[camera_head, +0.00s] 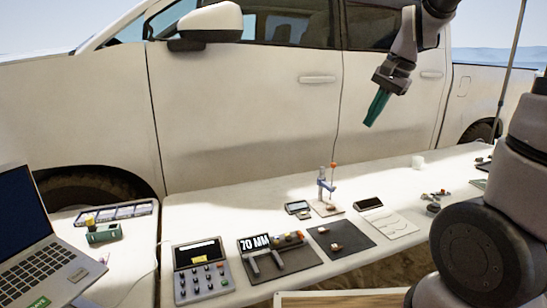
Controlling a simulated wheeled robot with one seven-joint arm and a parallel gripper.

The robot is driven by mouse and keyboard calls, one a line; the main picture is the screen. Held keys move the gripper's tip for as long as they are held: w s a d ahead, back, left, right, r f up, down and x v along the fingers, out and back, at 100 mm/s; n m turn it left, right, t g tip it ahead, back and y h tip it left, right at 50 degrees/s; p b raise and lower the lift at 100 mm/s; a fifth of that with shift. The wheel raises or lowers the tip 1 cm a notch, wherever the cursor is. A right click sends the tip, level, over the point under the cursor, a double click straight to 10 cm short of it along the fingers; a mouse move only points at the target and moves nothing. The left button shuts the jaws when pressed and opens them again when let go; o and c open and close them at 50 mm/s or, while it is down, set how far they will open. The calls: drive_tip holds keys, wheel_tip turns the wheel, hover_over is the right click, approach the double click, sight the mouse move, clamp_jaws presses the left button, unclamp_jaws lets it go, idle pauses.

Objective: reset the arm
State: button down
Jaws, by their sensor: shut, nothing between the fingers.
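My gripper (376,108) hangs at the upper right with its green fingers pointing down and a little left. The fingers are together and nothing shows between them. It is well above the white table (240,208), in front of the white vehicle, and touches nothing. My dark arm comes in from the top right, and a thick part of it fills the lower right, covering part of the table.
A laptop (35,255) stands at left. The vehicle (240,110) blocks the back.

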drive_tip(key=s+r+n+t, duration=0.2)
drive_tip(key=s+r, duration=0.1)
drive_tip(key=s, duration=0.4)
drive_tip(key=s+r+n+t+h, duration=0.1)
drive_tip(key=s+r+n, duration=0.2)
drive_tip(key=s, duration=0.5)
drive_tip(key=shift+s+a+t, duration=0.15)
drive_tip(key=shift+a+t, duration=0.1)
drive_tip(key=shift+t, duration=0.15)
